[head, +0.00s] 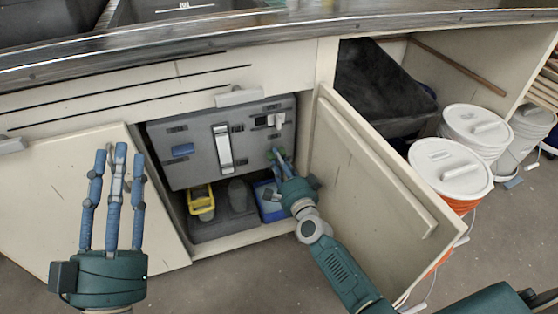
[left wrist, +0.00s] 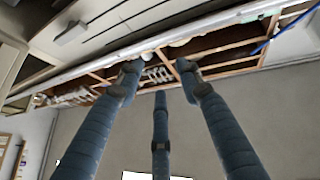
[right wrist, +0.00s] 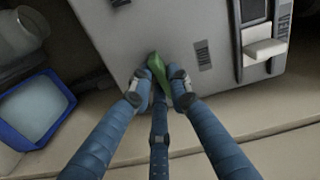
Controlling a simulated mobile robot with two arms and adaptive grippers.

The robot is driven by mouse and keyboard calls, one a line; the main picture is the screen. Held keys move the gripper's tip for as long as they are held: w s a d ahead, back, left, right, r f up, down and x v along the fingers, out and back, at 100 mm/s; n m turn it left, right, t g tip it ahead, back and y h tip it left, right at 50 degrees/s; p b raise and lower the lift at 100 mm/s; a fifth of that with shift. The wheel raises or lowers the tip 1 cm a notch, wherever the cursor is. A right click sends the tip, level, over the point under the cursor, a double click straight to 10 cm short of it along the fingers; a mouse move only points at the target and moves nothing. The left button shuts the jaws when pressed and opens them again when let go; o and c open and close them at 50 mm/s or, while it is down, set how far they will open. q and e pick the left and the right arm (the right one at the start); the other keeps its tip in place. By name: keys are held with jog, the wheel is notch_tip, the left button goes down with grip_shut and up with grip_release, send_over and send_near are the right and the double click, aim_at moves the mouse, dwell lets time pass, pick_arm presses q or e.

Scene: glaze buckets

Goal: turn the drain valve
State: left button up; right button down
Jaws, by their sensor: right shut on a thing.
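A green valve handle (right wrist: 155,64) sticks out from the lower edge of a grey box (head: 180,160) inside the open cabinet under the sink. My right gripper (head: 277,158) reaches into the cabinet at the box's lower right. In the right wrist view, its blue fingers (right wrist: 158,92) are closed around the green handle, hiding part of it. My left gripper (head: 117,150) is raised in front of the left cabinet door with its fingers apart and empty. The left wrist view shows nothing between its fingers (left wrist: 158,80).
A blue tub (head: 268,207) and a yellow-rimmed container (head: 201,200) stand below the box. The open cabinet door (head: 368,185) is right of my right arm. White-lidded buckets (head: 450,168) stand further right. The floor in front is partly clear.

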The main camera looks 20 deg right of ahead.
pick_arm(q)
jog(key=shift+s+a+r+t, duration=0.1)
jog(key=shift+s+r+t, duration=0.25)
jog(key=shift+r, duration=0.15)
jog(key=shift+s+r+t, duration=0.25)
jog(key=shift+s+r, duration=0.05)
jog(key=shift+r, duration=0.2)
pick_arm(e)
jog(key=shift+m, duration=1)
jog(key=c, duration=1.6)
grip_release()
jog(key=shift+c, duration=0.2)
jog(key=shift+s, duration=0.15)
jog(key=s, duration=1.1)
jog(key=shift+s+d, duration=0.2)
jog(key=shift+s, duration=0.2)
